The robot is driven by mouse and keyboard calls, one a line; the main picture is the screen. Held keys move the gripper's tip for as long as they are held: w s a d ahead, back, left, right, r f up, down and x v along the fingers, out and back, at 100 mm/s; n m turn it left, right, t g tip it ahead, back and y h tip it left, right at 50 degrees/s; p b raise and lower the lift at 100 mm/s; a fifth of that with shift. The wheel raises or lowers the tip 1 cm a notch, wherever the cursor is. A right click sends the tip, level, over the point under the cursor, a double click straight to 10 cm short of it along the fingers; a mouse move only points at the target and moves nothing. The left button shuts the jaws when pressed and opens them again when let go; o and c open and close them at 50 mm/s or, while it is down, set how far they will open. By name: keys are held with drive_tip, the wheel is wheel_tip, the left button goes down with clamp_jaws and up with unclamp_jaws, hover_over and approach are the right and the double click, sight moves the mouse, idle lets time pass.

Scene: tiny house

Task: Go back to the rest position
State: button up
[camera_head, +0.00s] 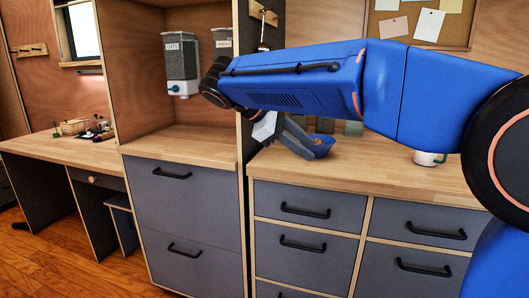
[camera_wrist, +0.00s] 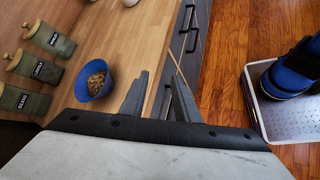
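My gripper (camera_head: 293,142) hangs low over the wooden counter (camera_head: 370,172), below my raised blue arm. In the wrist view my gripper (camera_wrist: 160,76) shows two grey fingers standing apart with nothing between them. A blue bowl (camera_wrist: 95,84) with brown bits in it sits on the counter, left of the fingers and apart from them in that view. In the head view the bowl (camera_head: 323,146) is partly hidden behind the gripper.
A white mug (camera_head: 428,158) stands right on the counter. Labelled jars (camera_wrist: 38,67) stand beside the bowl. A tall wooden divider (camera_head: 245,110) rises just left of the gripper. An oats dispenser (camera_head: 178,60) hangs in the left alcove. Grey drawers (camera_head: 305,212) are below; wooden floor (camera_wrist: 235,45) is open.

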drive_tip(key=s+d+f+m+y, duration=0.2)
drive_tip(key=s+d+f+m, duration=0.1)
drive_tip(key=s+d+f, duration=0.4)
drive_tip(key=s+d+f+m+y, duration=0.25)
drive_tip(key=s+d, duration=0.25)
drive_tip(key=d, duration=0.3)
drive_tip(key=s+d+f+m+t+y, duration=0.1)
drive_tip(key=s+d+f+m+y, duration=0.1)
drive_tip(key=s+f+m, duration=0.2)
drive_tip(key=s+d+f+m+y, duration=0.2)
drive_tip(key=s+f+m+y, duration=0.1)
drive_tip(key=s+f, duration=0.8)
drive_tip(key=shift+f+m+t, duration=0.4)
drive_tip(key=shift+f+m, duration=0.25)
drive_tip(key=shift+m, duration=0.1)
